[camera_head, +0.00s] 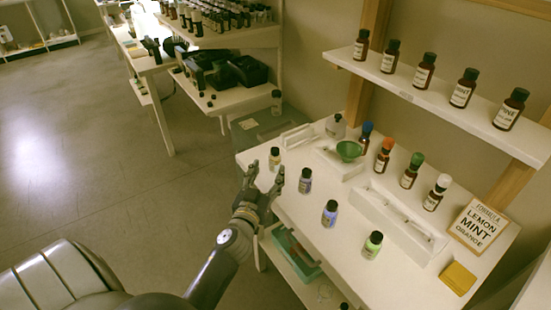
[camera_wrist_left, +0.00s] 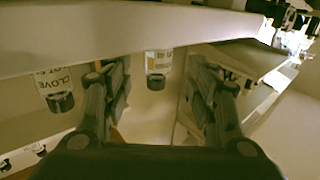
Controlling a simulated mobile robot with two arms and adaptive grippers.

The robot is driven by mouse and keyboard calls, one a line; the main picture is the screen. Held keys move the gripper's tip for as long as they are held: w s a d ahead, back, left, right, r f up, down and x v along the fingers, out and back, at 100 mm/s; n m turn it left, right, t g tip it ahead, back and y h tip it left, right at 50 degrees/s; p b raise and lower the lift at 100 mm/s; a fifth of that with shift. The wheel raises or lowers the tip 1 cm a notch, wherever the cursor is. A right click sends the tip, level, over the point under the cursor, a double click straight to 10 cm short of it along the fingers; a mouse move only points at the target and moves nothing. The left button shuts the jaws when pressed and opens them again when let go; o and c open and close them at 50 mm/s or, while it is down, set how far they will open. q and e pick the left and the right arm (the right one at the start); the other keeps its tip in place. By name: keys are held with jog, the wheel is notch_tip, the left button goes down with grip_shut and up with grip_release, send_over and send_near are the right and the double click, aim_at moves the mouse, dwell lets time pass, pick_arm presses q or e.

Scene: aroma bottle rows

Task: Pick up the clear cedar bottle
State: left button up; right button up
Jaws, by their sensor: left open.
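A small clear bottle with a black cap and pale label (camera_head: 275,159) stands at the left edge of the white table. My left gripper (camera_head: 265,177) is open just in front of it, level with the tabletop. In the left wrist view, which looks upside down, the bottle (camera_wrist_left: 158,64) shows between the open fingers (camera_wrist_left: 157,88), apart from them; its label is too small to read surely. A bottle labelled CLOVE (camera_wrist_left: 60,92) is outside the fingers, beside one of them. My right gripper is not in view.
Behind are a green funnel (camera_head: 349,150), a white rack (camera_head: 399,222) and a sign (camera_head: 483,226). Brown bottles line the shelf (camera_head: 440,103).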

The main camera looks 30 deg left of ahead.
aim_at(273, 163)
pick_arm(q)
jog(key=shift+x, duration=1.2)
jog(key=p+x, duration=0.1)
jog(key=x, duration=0.2)
jog(key=shift+w+d+r, duration=0.15)
jog(key=shift+w+r, duration=0.05)
jog(key=shift+w, duration=0.35)
jog(key=shift+f, duration=0.1)
jog(key=c, duration=1.2)
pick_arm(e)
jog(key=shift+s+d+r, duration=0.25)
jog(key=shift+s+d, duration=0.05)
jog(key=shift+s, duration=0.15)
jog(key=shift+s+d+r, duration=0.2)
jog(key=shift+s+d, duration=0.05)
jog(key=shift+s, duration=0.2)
